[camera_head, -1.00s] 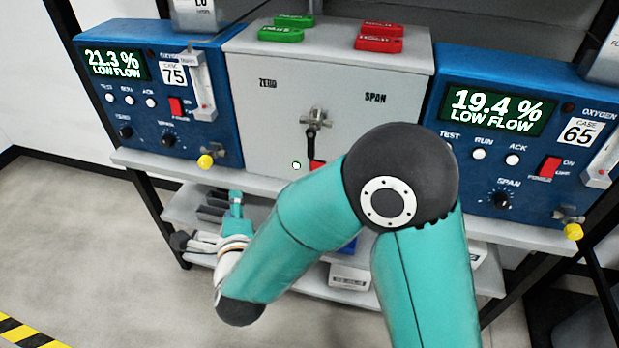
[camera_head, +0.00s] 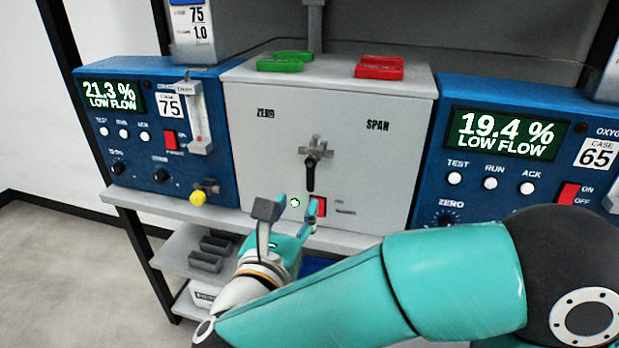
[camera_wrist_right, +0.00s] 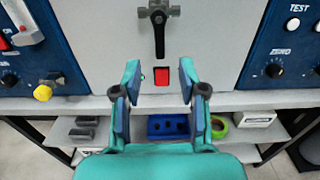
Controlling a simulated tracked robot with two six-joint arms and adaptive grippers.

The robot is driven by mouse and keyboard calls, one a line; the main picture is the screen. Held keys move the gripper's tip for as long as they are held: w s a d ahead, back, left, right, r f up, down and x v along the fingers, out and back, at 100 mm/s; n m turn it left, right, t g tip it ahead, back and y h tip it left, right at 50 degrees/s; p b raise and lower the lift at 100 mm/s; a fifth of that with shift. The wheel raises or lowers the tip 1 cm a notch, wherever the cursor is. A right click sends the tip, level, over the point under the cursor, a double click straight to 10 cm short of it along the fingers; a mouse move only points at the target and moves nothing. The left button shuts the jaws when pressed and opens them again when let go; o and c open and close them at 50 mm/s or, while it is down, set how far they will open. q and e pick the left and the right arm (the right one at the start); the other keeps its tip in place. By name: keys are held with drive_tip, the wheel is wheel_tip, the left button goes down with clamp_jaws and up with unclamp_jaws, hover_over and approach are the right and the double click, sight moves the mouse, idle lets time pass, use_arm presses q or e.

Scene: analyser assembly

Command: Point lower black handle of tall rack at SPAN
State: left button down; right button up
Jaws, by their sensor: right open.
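The black handle (camera_head: 311,172) sits on a metal valve (camera_head: 318,149) on the front of the grey cabinet (camera_head: 260,150). It points straight down, away from the SPAN label (camera_head: 377,125) at its upper right and the ZERO label (camera_head: 265,113) at its upper left. The handle also shows in the right wrist view (camera_wrist_right: 159,38), top centre. My right gripper (camera_head: 288,212) is open and empty, just below the handle and in front of the red switch (camera_head: 319,206). In the right wrist view its fingers (camera_wrist_right: 157,82) stand apart on either side of that switch. My left gripper is not in view.
Blue analysers stand at the left (camera_head: 140,185) and right (camera_head: 500,100) of the cabinet. Green blocks (camera_head: 280,65) and red blocks (camera_head: 379,67) lie on its top. Below, a shelf holds a blue holder (camera_wrist_right: 168,127) and green tape roll (camera_wrist_right: 219,127).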

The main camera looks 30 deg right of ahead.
sight(310, 179)
drive_tip(key=x, duration=0.8)
drive_tip(key=shift+w+d+p, duration=0.3)
drive_tip(key=shift+p, duration=0.05)
clamp_jaws()
